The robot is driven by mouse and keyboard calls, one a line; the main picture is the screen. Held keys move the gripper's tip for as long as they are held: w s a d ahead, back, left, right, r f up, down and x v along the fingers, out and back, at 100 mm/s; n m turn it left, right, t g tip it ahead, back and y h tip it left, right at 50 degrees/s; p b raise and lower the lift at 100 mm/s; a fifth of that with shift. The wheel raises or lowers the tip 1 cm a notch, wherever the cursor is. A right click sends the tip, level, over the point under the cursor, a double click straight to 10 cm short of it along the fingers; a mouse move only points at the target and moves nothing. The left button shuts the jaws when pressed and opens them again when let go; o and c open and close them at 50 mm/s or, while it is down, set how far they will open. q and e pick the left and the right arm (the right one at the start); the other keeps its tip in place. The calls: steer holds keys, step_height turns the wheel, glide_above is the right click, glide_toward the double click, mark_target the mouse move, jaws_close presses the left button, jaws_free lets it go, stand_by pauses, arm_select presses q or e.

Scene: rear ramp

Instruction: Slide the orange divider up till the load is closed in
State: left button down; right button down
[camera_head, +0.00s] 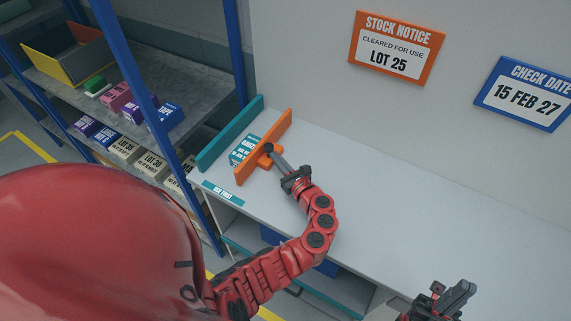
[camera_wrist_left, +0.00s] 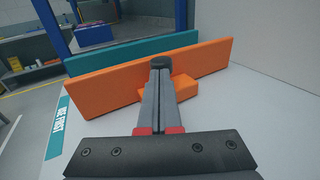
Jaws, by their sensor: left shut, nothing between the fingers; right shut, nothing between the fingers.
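The orange divider (camera_head: 280,132) stands upright across the left part of the white bench and shows in the left wrist view (camera_wrist_left: 90,94). A teal board (camera_head: 232,130) stands to its left, roughly parallel. The load, a teal-and-white labelled box (camera_head: 243,150), lies between them, with a narrow gap to the divider that I cannot measure. My left gripper (camera_head: 268,149) is shut and empty, its tips at the orange block (camera_wrist_left: 182,86) on the divider's near face; contact is hard to tell. My right gripper (camera_head: 458,296) is shut and empty at the lower right.
The white bench (camera_head: 400,180) is clear to the right of the divider. A "USE FIRST" label (camera_head: 223,193) marks its front edge. A blue-framed shelf (camera_head: 150,70) with several boxes and a yellow-sided bin (camera_head: 70,55) stands at the left. Signs hang on the wall behind.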

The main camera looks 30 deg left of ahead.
mark_target(260, 148)
arm_select(q)
steer(key=shift+w+a, duration=0.25)
steer(key=shift+a, duration=0.05)
steer(key=shift+a, duration=0.1)
steer(key=shift+a, duration=0.4)
steer(key=a+p, duration=0.1)
steer(key=a, duration=0.3)
steer(key=shift+s, duration=0.1)
steer(key=shift+a, duration=0.1)
